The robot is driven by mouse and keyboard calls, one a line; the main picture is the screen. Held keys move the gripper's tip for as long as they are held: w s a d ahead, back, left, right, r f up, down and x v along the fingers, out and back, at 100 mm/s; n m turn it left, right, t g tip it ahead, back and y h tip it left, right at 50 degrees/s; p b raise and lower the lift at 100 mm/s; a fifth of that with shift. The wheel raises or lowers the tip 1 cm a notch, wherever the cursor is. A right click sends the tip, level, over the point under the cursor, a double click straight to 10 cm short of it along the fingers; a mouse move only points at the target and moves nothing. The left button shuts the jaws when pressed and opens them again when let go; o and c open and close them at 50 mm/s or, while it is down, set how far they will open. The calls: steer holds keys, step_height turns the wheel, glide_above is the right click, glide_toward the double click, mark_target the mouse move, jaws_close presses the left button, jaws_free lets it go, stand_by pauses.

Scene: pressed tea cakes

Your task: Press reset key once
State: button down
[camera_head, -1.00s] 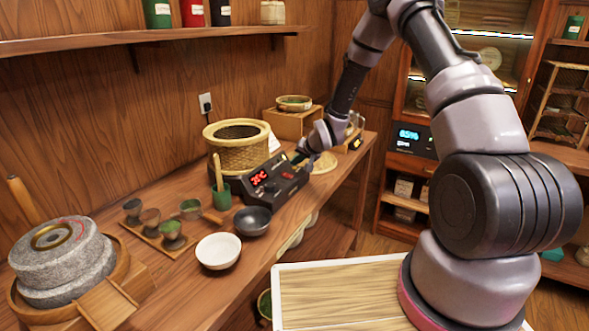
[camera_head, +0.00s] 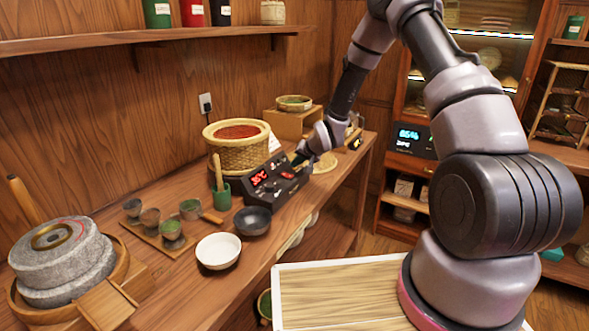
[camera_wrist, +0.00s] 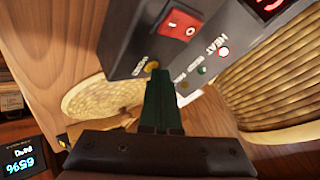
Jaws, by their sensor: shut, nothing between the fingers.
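The dark control box (camera_head: 272,184) stands on the wooden counter, with a lit red display (camera_head: 259,178) on its front. The wrist view shows its red rocker switch (camera_wrist: 179,23) and a row of small lamps beside the word HEAT. A small amber round key (camera_wrist: 152,66) sits near the box's edge; its label is too blurred to read, so I cannot tell if it is the reset key. My gripper (camera_wrist: 160,73) is shut and empty, its dark green tips right beside the amber key. I cannot tell whether they touch it. In the head view my gripper (camera_head: 297,161) is at the box's right end.
A woven basket (camera_head: 238,155) with a red inside stands behind the box. A green cup (camera_head: 221,196), a dark bowl (camera_head: 252,221) and a white bowl (camera_head: 218,251) stand left and in front. A flat woven mat (camera_head: 325,164) lies to the right.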

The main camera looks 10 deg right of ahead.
steer(key=shift+r, duration=0.75)
steer(key=shift+r, duration=0.15)
steer(key=shift+r, duration=2.35)
